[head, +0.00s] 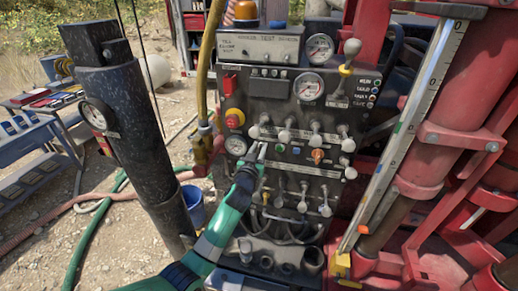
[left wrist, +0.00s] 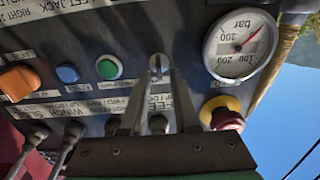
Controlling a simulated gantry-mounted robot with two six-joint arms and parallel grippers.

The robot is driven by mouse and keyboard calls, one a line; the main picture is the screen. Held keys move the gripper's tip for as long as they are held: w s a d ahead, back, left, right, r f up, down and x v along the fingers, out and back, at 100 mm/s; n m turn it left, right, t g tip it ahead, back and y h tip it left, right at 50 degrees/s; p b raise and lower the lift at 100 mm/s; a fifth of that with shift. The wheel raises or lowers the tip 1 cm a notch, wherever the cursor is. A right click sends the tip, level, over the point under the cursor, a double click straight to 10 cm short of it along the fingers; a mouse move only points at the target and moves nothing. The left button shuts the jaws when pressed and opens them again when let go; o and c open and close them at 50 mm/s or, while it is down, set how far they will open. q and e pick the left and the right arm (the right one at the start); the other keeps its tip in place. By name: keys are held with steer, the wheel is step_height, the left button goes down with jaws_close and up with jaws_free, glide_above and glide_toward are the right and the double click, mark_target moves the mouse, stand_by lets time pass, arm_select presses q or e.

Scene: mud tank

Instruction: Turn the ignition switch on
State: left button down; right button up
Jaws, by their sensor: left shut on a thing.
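The ignition switch, a small round metal switch (left wrist: 158,62), sits on the dark control panel (head: 262,95) between a green button (left wrist: 109,67) and a pressure gauge (left wrist: 240,45). My left gripper (head: 257,152) reaches the panel from below in the head view. In the left wrist view its two fingers (left wrist: 158,76) converge on the switch and are shut on it. The fingers cover part of the switch, and its exact angle is hard to tell. My right gripper is in neither view.
A blue button (left wrist: 67,73) and an orange knob (left wrist: 20,82) lie along the same row. A red knob on a yellow base (head: 235,118) is close by. Several levers (head: 316,138) stick out around the gripper. A black post (head: 130,140) stands left of the panel.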

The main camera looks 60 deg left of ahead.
arm_select(q)
steer(key=m, duration=0.3)
steer(key=shift+w+d, duration=0.15)
steer(key=m, duration=0.2)
steer(key=shift+w+d+m, duration=0.1)
steer(key=shift+m, duration=0.3)
steer(key=m, duration=0.5)
steer(key=shift+w+d+f+m+p, duration=0.15)
steer(key=shift+w+f+m+p, duration=0.1)
steer(key=shift+m+p, duration=0.15)
steer(key=shift+s+f, duration=0.1)
steer(key=c, duration=1)
jaws_free()
steer(key=shift+d, duration=0.1)
